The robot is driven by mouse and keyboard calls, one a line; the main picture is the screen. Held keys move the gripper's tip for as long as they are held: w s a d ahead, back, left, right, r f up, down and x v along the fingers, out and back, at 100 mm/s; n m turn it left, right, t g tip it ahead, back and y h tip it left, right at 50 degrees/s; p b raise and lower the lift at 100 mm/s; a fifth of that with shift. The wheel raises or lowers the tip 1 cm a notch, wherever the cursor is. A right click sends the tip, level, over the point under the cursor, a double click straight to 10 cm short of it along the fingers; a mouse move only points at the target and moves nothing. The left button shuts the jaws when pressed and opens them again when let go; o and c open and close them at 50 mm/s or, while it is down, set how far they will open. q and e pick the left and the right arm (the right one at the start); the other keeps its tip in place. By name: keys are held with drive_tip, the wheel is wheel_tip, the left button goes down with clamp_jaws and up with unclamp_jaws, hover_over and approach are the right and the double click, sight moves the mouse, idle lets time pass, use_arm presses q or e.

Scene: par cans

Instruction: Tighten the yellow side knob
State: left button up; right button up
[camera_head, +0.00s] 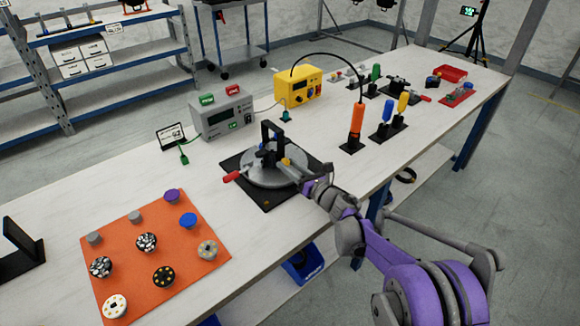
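A round grey metal fixture (264,178) sits on a black base plate (267,202) at the middle of the table, with a black upright bracket (267,132) over it. A small yellow knob (286,161) shows on the right side of the fixture. A red-tipped handle (231,176) sticks out at its left. My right gripper (304,182) reaches in from the right and is at the fixture's right edge, just below the yellow knob. Its fingers are small and dark here, so I cannot tell whether they touch the knob or are open. My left gripper is not in view.
An orange mat (140,240) with several round pieces lies at the front left. A grey power box (222,112) and a yellow box (297,88) stand behind the fixture. An orange tool (357,122) stands upright to the right. Bare table lies between the mat and the base plate.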

clamp_jaws()
drive_tip(key=shift+m+b, duration=0.45)
drive_tip(key=shift+m, duration=1.75)
drive_tip(key=shift+o, duration=2.3)
unclamp_jaws()
drive_tip(key=shift+n, duration=0.3)
